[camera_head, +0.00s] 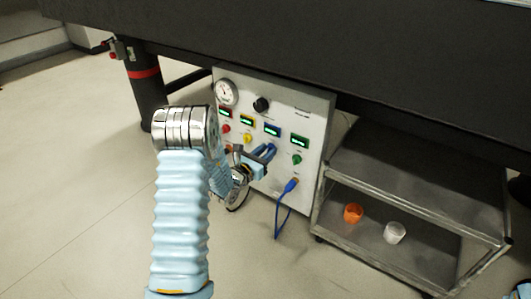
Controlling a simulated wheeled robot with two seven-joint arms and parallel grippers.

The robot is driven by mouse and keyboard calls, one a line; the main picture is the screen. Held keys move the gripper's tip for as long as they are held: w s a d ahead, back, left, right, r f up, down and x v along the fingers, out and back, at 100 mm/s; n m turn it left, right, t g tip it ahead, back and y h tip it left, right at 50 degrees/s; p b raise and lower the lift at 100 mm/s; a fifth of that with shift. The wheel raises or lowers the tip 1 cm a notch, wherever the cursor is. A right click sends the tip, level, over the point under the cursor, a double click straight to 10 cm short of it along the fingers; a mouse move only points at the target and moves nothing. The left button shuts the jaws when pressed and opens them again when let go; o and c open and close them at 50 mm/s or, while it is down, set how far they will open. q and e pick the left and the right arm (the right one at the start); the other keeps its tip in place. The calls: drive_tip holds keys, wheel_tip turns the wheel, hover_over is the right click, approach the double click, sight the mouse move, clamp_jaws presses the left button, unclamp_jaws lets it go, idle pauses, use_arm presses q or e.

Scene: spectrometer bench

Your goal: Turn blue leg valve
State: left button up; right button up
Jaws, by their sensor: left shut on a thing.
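The control panel (310,115) is a pale upright box under the dark bench. Its labelled displays run in a row, and the blue-framed display (272,130) is third from the left. My left gripper (267,153) is at the panel just below that display, shut on the blue valve. The gripper fingers hide most of this valve, so its turned angle cannot be read. A red valve (226,128) and a yellow valve (247,138) are to its left, and a green valve (297,159) is to its right. My right gripper is not in view.
A round gauge (226,92) and a black knob (261,104) sit above the displays. A blue cable (283,205) hangs from the panel's lower right. A metal cart (420,210) stands at right with an orange cup (353,213) and a white cup (394,232). Open floor lies left.

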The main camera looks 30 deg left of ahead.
use_arm(q)
drive_tip(key=shift+c, duration=0.6)
drive_tip(key=shift+n, duration=0.3)
drive_tip(key=shift+a+f+n+p, duration=0.1)
drive_tip(key=shift+n+p, duration=1.75)
drive_tip(key=shift+n, duration=2.25)
drive_tip(key=shift+a+n+p, duration=0.1)
drive_tip(key=shift+n+p, duration=1.7)
drive_tip(key=shift+n, duration=2.3)
drive_tip(key=o, duration=1.1)
drive_tip(key=shift+c, duration=0.2)
